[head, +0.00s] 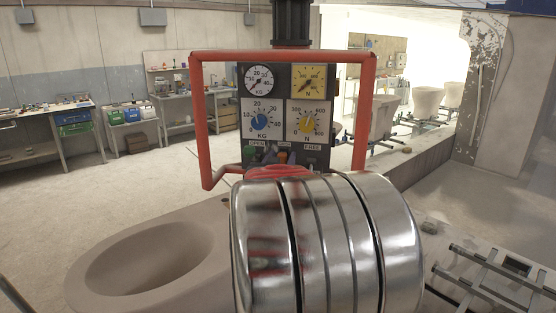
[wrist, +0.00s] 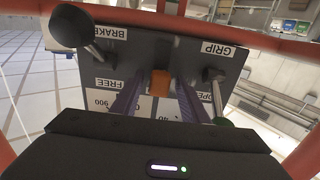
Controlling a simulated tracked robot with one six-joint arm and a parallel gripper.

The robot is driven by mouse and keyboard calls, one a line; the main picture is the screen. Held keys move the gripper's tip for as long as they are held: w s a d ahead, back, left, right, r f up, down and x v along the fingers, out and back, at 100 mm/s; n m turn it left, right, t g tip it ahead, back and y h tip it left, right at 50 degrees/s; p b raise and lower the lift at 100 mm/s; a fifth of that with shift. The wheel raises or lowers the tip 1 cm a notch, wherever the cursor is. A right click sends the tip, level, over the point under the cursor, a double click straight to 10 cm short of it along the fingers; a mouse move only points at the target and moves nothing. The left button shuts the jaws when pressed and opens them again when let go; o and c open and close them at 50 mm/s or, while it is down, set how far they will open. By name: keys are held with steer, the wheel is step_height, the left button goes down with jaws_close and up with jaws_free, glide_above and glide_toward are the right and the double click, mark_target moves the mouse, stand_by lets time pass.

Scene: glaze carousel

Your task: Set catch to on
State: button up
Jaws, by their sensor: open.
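The dark control panel (head: 283,92) hangs inside a red tubular frame, with gauges and two dials on its face. A small orange piece (head: 282,157), possibly the catch, sits low in the middle of the panel between the OPEN and FREE labels. In the wrist view the orange piece (wrist: 160,82) shows between the two purple fingers of my gripper (wrist: 158,92). The fingers are open, one on each side of it; I cannot tell if they touch it. Its own label and setting are not readable.
In the wrist view a black-knobbed lever (wrist: 72,26) stands by BRAKE and FREE, and a green-knobbed lever (wrist: 219,121) by GRIP and OPEN. The red frame (head: 198,115) surrounds the panel. A beige toilet bowl (head: 150,262) stands at lower left. Workbenches line the back wall.

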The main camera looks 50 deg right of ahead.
steer(key=shift+c, duration=0.2)
jaws_close()
stand_by(0.4)
